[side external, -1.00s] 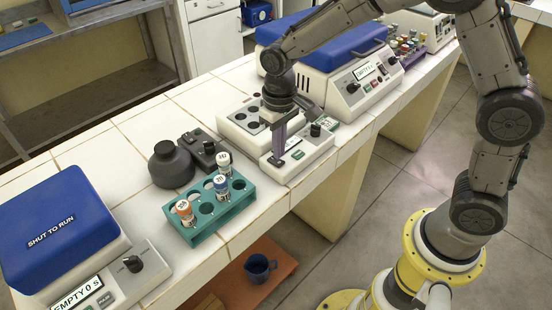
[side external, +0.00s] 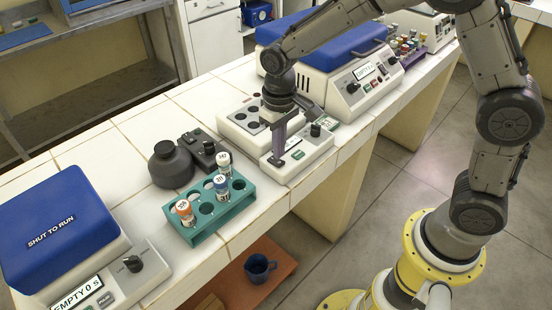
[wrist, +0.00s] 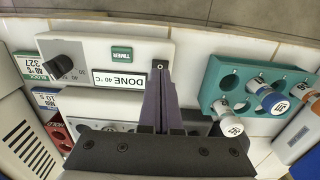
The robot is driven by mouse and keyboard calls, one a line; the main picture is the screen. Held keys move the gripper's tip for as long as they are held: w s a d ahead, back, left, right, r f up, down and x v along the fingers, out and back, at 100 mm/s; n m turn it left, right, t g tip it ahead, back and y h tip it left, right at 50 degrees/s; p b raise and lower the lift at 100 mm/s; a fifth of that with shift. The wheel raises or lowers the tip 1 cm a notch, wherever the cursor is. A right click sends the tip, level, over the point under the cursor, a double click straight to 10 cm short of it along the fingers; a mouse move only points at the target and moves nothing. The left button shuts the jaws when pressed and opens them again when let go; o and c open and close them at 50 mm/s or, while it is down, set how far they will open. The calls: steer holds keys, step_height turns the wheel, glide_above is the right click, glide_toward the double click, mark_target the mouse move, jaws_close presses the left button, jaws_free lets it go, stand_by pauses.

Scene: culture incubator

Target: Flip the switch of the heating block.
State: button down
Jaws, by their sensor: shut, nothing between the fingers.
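The heating block (side external: 238,125) is a pale unit with dark wells and a sloped front panel on the white bench. In the wrist view its panel (wrist: 95,45) has a black knob (wrist: 60,67), a green TIMER button (wrist: 122,54) and a display (wrist: 119,80) reading "DONE 40 °C". My gripper (side external: 274,161) points down with its fingers together and empty, the tips at the left end of the panel in the side view. In the wrist view the fingertips (wrist: 160,66) are just beside the display. The switch is not clearly visible; the fingers cover that spot. I cannot tell whether they touch it.
A teal rack (side external: 208,225) with several capped tubes stands nearby. Beside it are a dark round-bodied device (side external: 170,168) and a small dark box (side external: 203,152). Blue-lidded machines stand at the front left (side external: 62,225) and behind (side external: 310,40). Small label cards (wrist: 45,98) lie beside the block.

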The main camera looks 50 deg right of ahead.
steer(key=shift+f, duration=1.15)
stand_by(0.9)
steer(key=shift+r, duration=3.55)
step_height(320, 180, up, 6)
steer(key=t, duration=0.2)
glide_above(279, 162)
steer(key=s+d, duration=0.1)
steer(key=d, duration=0.1)
steer(key=s+d+r+m+t, duration=0.1)
steer(key=s+d+r+t, duration=0.1)
steer(key=s+d+r, duration=0.35)
steer(key=s+d+f+t, duration=0.1)
steer(key=s+f, duration=0.1)
steer(key=s, duration=1.4)
steer(key=shift+s+d+f+n+t, duration=0.2)
steer(key=shift+n+t, duration=0.1)
steer(key=shift+n, duration=0.1)
